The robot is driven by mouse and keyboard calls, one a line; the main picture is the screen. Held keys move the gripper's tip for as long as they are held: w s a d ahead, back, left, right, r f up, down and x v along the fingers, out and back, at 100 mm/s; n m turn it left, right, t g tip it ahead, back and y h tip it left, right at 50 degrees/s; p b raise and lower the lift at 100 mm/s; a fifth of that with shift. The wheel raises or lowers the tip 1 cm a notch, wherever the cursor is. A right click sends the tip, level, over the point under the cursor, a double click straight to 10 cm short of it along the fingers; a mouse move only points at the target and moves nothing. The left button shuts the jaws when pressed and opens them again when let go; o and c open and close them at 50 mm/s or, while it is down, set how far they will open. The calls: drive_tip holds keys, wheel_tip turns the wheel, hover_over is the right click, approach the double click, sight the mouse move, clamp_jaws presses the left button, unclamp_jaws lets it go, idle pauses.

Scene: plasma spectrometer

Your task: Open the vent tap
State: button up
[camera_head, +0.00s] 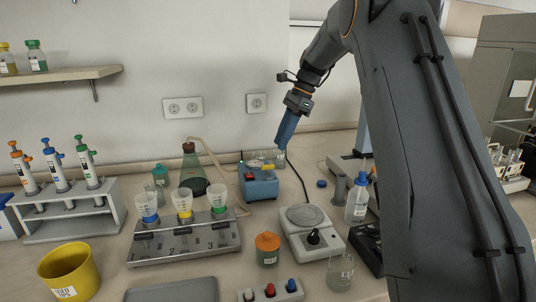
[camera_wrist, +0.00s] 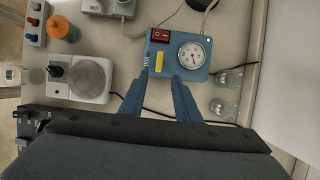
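A blue box (camera_wrist: 205,73) with a red switch (camera_wrist: 160,36) and a round gauge (camera_wrist: 192,55) stands on the bench; the box also shows in the head view (camera_head: 262,188). A small yellow handle (camera_wrist: 159,61), apparently the vent tap, sits on its top beside white lettering I cannot read. The handle is also visible in the head view (camera_head: 267,167). My gripper (camera_wrist: 159,80) is open and empty, its two blue fingers spread to either side of the handle's line. In the head view my gripper (camera_head: 282,146) points down above and behind the box. I see no contact.
Glass bottles (camera_wrist: 225,92) stand close right of the box in the wrist view. A balance-like plate device (camera_head: 306,218) and a funnel rack (camera_head: 185,240) stand nearby. A hose (camera_head: 215,150) links a flask (camera_head: 193,172) toward the box. A black cable passes under my fingers.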

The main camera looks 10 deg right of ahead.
sight(268, 169)
drive_tip(key=p+x, duration=0.1)
drive_tip(key=x, duration=0.7)
drive_tip(key=shift+a+r+p, duration=0.2)
drive_tip(key=shift+a+p, duration=0.15)
drive_tip(key=shift+a, duration=0.05)
drive_tip(key=shift+c, duration=0.5)
clamp_jaws()
